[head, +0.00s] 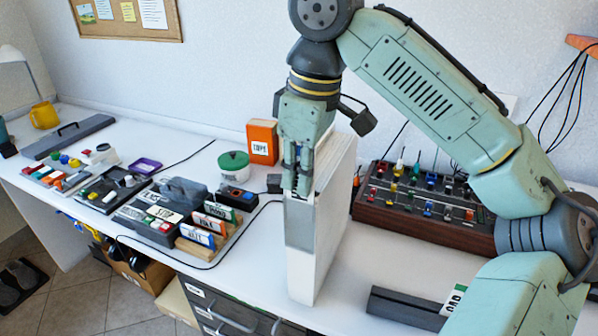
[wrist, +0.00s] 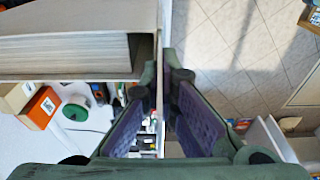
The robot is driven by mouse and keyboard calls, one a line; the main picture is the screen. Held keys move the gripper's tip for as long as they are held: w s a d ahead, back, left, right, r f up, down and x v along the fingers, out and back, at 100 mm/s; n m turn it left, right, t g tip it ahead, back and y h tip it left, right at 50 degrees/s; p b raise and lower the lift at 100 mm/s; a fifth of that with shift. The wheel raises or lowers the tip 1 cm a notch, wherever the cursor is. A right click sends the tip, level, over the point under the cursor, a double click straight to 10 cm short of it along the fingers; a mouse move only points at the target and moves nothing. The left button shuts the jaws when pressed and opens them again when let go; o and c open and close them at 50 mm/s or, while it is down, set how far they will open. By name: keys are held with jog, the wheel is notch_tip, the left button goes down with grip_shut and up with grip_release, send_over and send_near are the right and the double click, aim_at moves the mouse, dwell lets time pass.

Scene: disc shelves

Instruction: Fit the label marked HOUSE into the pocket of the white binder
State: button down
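The white binder (head: 315,265) stands upright on the table, its narrow spine facing the front. A grey pocket (head: 299,232) covers the upper part of the spine. My gripper (head: 297,190) points down at the top of the spine. In the wrist view, my gripper (wrist: 164,80) has its fingertips close together around a thin pale strip (wrist: 159,105), seen edge-on, beside the binder (wrist: 65,45). The strip looks like a label. Its face is turned away, so I cannot read HOUSE on it. How far it is inside the pocket is hidden by the fingers.
Several lettered labels stand in a wooden rack (head: 205,238) at the left. An orange box (head: 262,142) and a green-lidded tub (head: 233,164) are behind it. A brown mixer panel (head: 425,205) is right of the binder. A dark block (head: 402,308) with a label lies at the front right.

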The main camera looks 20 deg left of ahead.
jog(key=shift+f, duration=0.45)
jog(key=c, duration=2.3)
grip_release()
jog(key=o, duration=0.6)
jog(key=r, duration=0.4)
jog(key=d+r, duration=0.1)
jog(key=r, duration=0.7)
jog(key=shift+d, duration=0.35)
jog(key=shift+f, duration=0.1)
